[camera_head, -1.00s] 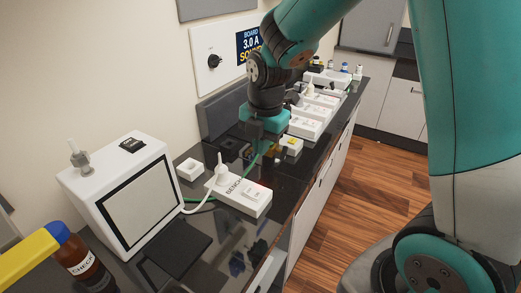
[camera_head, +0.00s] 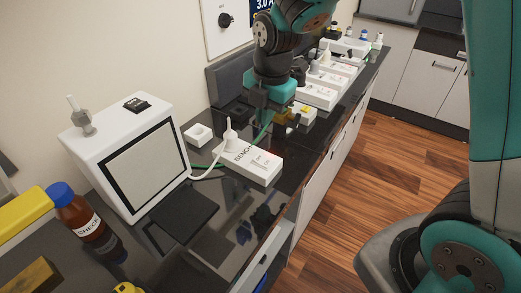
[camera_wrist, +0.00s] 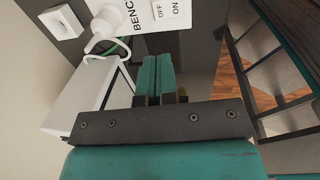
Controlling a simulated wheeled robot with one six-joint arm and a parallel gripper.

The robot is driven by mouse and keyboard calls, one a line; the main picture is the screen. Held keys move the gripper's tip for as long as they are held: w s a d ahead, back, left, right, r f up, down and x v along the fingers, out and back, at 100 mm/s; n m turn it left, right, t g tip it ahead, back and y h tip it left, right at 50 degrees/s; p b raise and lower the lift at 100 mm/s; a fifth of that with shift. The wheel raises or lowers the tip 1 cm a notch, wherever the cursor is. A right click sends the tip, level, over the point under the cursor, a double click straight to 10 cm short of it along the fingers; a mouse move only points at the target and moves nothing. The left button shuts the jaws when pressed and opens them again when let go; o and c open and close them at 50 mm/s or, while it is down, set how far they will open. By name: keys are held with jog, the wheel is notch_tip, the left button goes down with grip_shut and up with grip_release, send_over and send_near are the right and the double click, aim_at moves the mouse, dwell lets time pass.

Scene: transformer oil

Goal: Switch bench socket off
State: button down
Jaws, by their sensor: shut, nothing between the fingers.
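The bench socket (camera_head: 248,160) is a white block marked BENCH on the dark bench top, with a white plug (camera_head: 230,140) in it. Its switch (camera_head: 264,159) is at the right end and shows pale, with no red glow. In the wrist view the socket (camera_wrist: 120,14) is at the top, with OFF and ON labels (camera_wrist: 168,10) at its right. My gripper (camera_wrist: 156,58) is shut and empty, its teal fingers side by side. In the head view my gripper (camera_head: 270,112) is over the bench, just behind the socket and apart from it.
A white box with a dark-framed panel (camera_head: 143,167) stands left of the socket. A small white holder (camera_head: 198,134) is behind it. A brown bottle (camera_head: 75,212) is at the front left. More white socket blocks (camera_head: 318,95) line the bench behind my gripper.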

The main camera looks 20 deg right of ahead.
aim_at(260, 158)
jog(key=f, duration=0.4)
jog(key=f+p, duration=0.1)
jog(key=f, duration=0.3)
jog(key=w+f+p, duration=0.1)
jog(key=f, duration=0.3)
jog(key=shift+w+a, duration=0.1)
jog(key=shift+a, duration=0.3)
jog(key=shift+d, duration=0.1)
